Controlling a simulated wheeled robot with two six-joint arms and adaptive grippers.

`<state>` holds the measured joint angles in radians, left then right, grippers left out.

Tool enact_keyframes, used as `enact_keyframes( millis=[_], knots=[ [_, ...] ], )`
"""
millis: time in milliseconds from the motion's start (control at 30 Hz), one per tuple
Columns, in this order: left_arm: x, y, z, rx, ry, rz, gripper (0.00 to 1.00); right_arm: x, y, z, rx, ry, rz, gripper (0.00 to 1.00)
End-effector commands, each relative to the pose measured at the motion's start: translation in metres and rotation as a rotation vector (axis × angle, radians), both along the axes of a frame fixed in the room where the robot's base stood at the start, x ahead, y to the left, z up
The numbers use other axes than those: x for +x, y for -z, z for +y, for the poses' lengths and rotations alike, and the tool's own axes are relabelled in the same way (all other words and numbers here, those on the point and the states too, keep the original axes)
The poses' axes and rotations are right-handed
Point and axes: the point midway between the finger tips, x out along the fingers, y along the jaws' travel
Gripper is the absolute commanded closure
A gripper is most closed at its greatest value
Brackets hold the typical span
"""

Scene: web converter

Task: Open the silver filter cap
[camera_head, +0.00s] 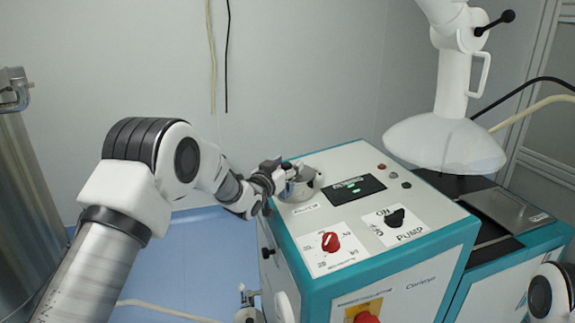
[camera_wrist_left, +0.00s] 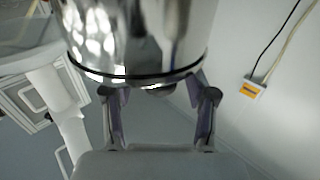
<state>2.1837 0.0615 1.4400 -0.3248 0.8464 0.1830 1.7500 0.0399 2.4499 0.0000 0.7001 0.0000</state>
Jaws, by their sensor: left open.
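The silver filter cap (camera_head: 301,186) sits on the back left of the machine's top panel, partly hidden by my left gripper. In the left wrist view a large shiny silver cylinder (camera_wrist_left: 135,35) with a dark rim fills the top middle. My left gripper (camera_head: 281,176) is at the cap's left side. Its two fingers (camera_wrist_left: 158,95) show apart in the wrist view, one on each side below the cylinder's rim. They look open, and I cannot tell if they touch it. My right gripper is not in view.
The white and teal machine (camera_head: 395,273) carries a red knob (camera_head: 330,242), a black pump knob (camera_head: 395,218) and a small display (camera_head: 356,189). A white extraction hood (camera_head: 445,145) hangs at the right. A metal column (camera_head: 22,190) stands at the far left.

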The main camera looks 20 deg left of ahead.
Motion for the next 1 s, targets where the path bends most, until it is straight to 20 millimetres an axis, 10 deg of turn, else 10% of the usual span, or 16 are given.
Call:
enact_keyframes(
  millis=[167, 367, 1000],
  knots=[
    [0.0, 0.0, 0.0, 0.0, 0.0, 0.0, 0.43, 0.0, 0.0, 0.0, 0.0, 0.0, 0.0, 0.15],
    [0.0, 0.0, 0.0, 0.0, 0.0, 0.0, 1.0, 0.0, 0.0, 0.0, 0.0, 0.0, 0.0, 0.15],
    [0.004, -0.02, -0.006, 0.118, 0.001, 0.078, 1.0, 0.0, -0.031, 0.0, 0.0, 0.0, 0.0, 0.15]
  ],
)
